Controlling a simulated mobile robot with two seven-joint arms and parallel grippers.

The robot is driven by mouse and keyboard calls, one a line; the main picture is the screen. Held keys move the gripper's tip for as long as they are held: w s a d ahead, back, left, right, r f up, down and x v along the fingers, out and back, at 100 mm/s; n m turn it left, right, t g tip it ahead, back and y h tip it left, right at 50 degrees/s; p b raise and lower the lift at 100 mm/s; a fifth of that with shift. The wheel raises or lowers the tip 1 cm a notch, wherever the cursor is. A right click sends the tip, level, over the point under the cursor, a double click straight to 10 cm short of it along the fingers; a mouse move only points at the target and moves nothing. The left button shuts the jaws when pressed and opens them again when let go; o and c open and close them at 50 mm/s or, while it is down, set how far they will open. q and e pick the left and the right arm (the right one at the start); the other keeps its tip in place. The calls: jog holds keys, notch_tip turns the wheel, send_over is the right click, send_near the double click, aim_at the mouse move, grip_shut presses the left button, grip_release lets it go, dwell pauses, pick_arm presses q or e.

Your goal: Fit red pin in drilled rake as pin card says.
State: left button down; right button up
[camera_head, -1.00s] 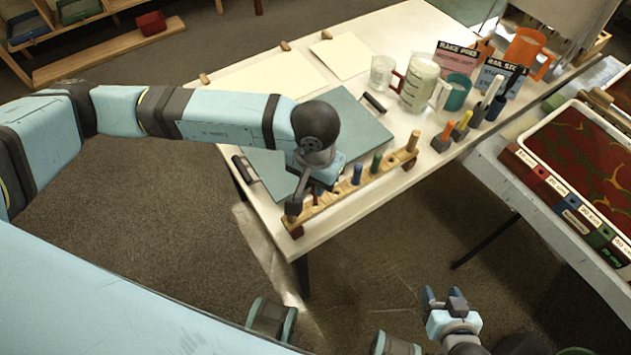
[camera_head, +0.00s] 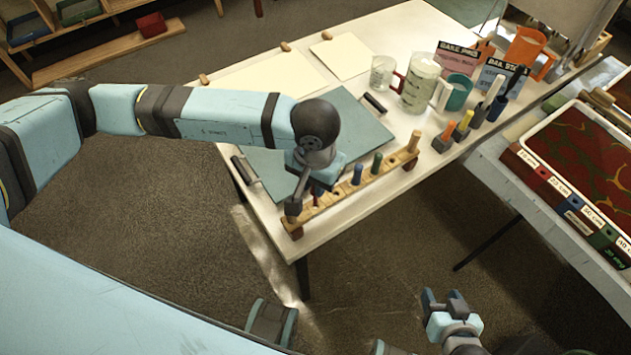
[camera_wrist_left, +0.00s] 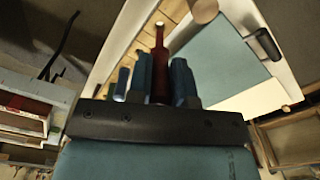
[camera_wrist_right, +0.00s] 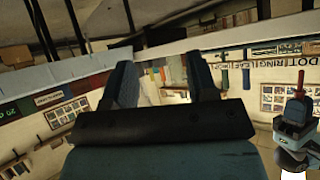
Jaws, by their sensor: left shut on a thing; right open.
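The drilled rake (camera_head: 338,198) is a long wooden bar with holes along the near edge of the white table. A blue pin (camera_head: 357,174) and a green pin (camera_head: 376,163) stand upright in it. My left gripper (camera_head: 316,191) is over the rake's left part, shut on the red pin (camera_wrist_left: 160,62). In the left wrist view the pin points toward the wooden bar; I cannot tell whether its tip is in a hole. The pink pin card (camera_head: 458,62) stands at the back, its small text unreadable. My right gripper (camera_head: 441,299) is open and empty, away from the table.
A grey-green tray (camera_head: 350,117) lies behind the rake. Jugs (camera_head: 420,82), a teal mug (camera_head: 456,93), a second card (camera_head: 497,78) and colored pieces in dark blocks (camera_head: 444,139) stand toward the right. A red marbled tray (camera_head: 530,139) is on another table.

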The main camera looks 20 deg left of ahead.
aim_at(315, 203)
pick_arm(q)
jog(key=shift+f+b, duration=0.45)
jog(key=shift+b, duration=0.05)
pick_arm(e)
jog(key=shift+w+a+r, duration=0.15)
jog(key=shift+w+a, duration=0.1)
jog(key=shift+w, duration=0.05)
pick_arm(q)
jog(key=shift+f, duration=0.1)
jog(key=shift+f+b, duration=0.3)
jog(key=shift+b, duration=0.15)
pick_arm(e)
jog(key=shift+f, duration=0.3)
pick_arm(q)
jog(key=shift+f+b, duration=0.4)
jog(key=shift+b, duration=0.1)
jog(key=shift+f, duration=0.1)
pick_arm(e)
jog(key=shift+s+d+f, duration=0.1)
jog(key=shift+s+f, duration=0.1)
jog(key=shift+f, duration=0.25)
pick_arm(q)
jog(key=shift+f+b, duration=0.3)
jog(key=shift+b, duration=0.2)
pick_arm(e)
jog(key=shift+w+r, duration=0.1)
jog(key=shift+w, duration=0.05)
